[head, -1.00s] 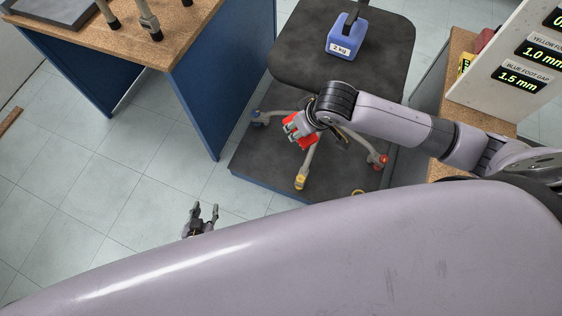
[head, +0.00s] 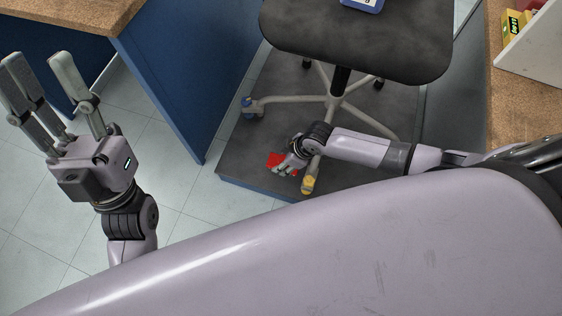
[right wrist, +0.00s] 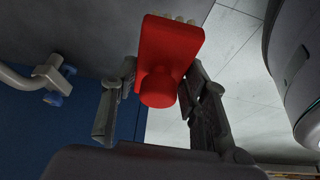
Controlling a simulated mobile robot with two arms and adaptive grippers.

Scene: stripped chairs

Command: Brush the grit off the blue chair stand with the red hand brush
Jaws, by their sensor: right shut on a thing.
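A low platform (head: 235,165) with a dark top and blue front edge carries the chair; I take it as the chair stand. Grit cannot be made out on it. My right gripper (head: 284,168) is low over the platform's front left, beside the yellow-tipped chair leg. It is shut on the red hand brush (head: 274,159). In the right wrist view the brush (right wrist: 168,50) lies between the fingers, with pale bristles at its far end. Contact between bristles and platform cannot be told. My left gripper (head: 40,68) is raised at the left, open and empty.
The chair (head: 360,40) has a dark seat, with a blue weight (head: 362,4) on it. A blue-footed leg (head: 250,108) stands left of the brush. A blue-sided workbench (head: 170,80) borders the left, a cork-topped bench (head: 507,100) the right. Floor at lower left is clear.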

